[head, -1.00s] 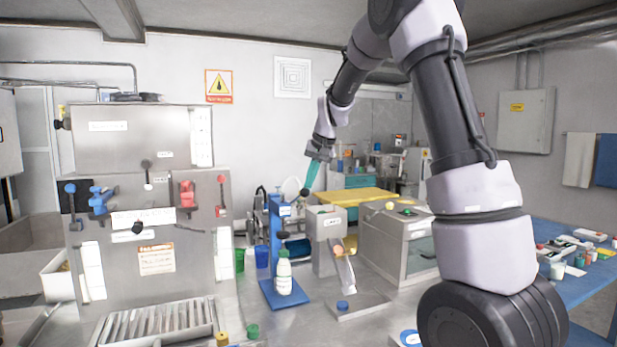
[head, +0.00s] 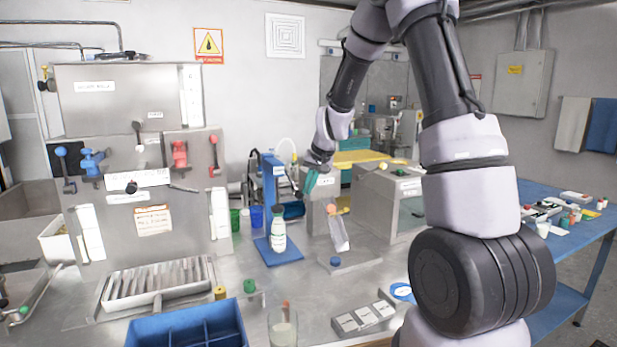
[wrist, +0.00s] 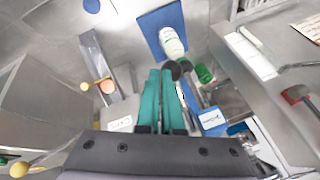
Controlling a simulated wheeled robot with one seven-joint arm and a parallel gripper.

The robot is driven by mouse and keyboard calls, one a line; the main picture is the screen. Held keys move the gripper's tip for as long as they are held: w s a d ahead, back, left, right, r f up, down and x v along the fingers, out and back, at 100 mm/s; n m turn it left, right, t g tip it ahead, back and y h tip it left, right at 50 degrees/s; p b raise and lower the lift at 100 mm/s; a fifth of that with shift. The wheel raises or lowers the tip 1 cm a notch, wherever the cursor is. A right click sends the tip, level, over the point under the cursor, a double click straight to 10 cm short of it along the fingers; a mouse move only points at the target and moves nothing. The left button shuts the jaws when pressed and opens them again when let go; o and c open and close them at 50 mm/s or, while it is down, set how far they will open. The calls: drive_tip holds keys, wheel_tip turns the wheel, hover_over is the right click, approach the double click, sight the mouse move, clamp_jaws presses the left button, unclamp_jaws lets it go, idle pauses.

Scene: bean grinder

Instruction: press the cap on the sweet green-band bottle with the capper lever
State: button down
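The white bottle with a green band (head: 278,232) stands upright on the blue base of the capper (head: 267,195). It also shows in the wrist view (wrist: 172,42). The capper's dark press head (head: 278,210) sits at the bottle's top and hides the cap; I cannot tell whether the cap is seated. The lever's black knob (head: 298,194) is low, well below the top of the blue stand. My gripper (head: 307,192) has its teal fingers pointing down at the knob. In the wrist view the fingers (wrist: 160,72) are close together, with nothing visible between them.
A grey dispenser with a chute (head: 338,232) stands right of the capper. A blue cap (head: 335,261) lies below it. Green (head: 235,220) and blue (head: 256,217) cups stand behind left. A blue divided crate (head: 190,325) and a glass (head: 283,330) are in front.

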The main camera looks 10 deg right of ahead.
drive_tip(key=shift+s+a+f, duration=0.1)
drive_tip(key=shift+s+f, duration=0.05)
drive_tip(key=shift+f, duration=0.65)
drive_tip(key=shift+s+f, duration=0.1)
drive_tip(key=shift+f, duration=0.7)
drive_tip(key=v, duration=0.9)
drive_tip(key=shift+w, duration=0.35)
drive_tip(key=shift+r, duration=0.1)
